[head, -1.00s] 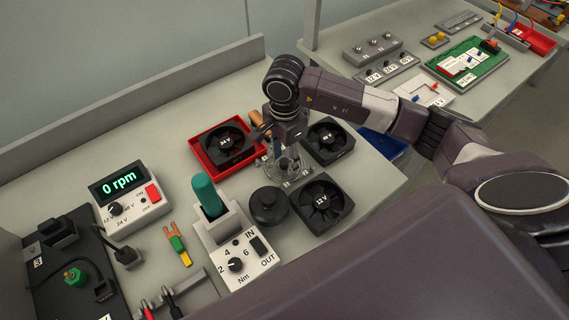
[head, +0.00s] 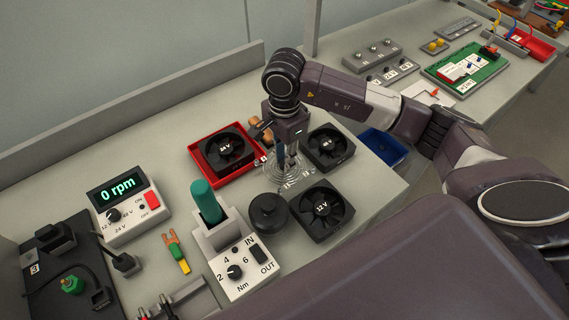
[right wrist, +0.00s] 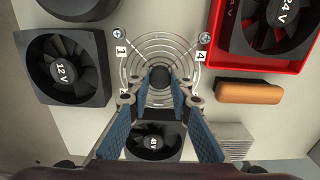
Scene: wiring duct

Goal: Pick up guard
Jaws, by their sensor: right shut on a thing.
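The guard (head: 288,172) is a round wire grille of thin concentric rings with numbered corner tabs. It is among the fans in the head view, and its rings also show in the right wrist view (right wrist: 160,50). My right gripper (head: 288,162) points down at its middle. In the right wrist view my right gripper (right wrist: 160,82) has its blue-padded fingers closed in on the dark hub at the guard's centre. The fingers hide part of the rings. I cannot tell whether the guard touches the bench. My left gripper is not in view.
A red tray (head: 197,152) with a 24 V fan lies left of the guard. A 48 V fan (head: 326,148), a 12 V fan (head: 321,208) and a black round knob-like part (head: 269,213) stand close around it. A torque driver stand (head: 242,268) is in front.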

